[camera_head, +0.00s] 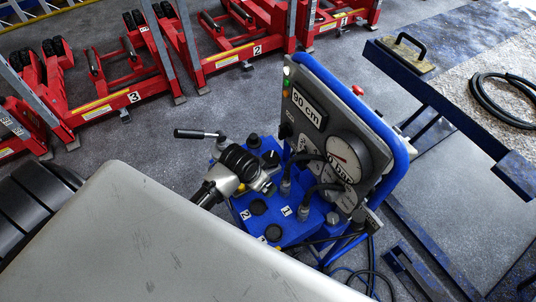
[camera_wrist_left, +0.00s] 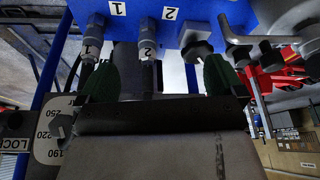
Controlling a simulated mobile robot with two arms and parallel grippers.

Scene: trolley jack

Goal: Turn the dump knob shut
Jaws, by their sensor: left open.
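The blue pump unit (camera_head: 300,228) stands in the middle of the head view, with black knobs and hose fittings on its top. A black knob (camera_head: 270,158) sits near its back edge, close to my left gripper (camera_head: 264,182). I cannot read a label marking the dump knob. In the left wrist view a dark lobed knob (camera_wrist_left: 196,50) on the blue housing (camera_wrist_left: 145,20) is near the right fingertip. My left gripper (camera_wrist_left: 160,74) is open, with its two green-tipped fingers apart. No clear contact shows. My right gripper is not in view.
An upright panel with a "90 cm" display (camera_head: 309,109) and round gauge (camera_head: 350,158) stands at the unit's right. A black-handled lever (camera_head: 196,134) sticks out left. Hoses (camera_head: 370,270) lie below. Red jacks (camera_head: 115,85) stand behind; a blue-framed table (camera_head: 440,95) is at right.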

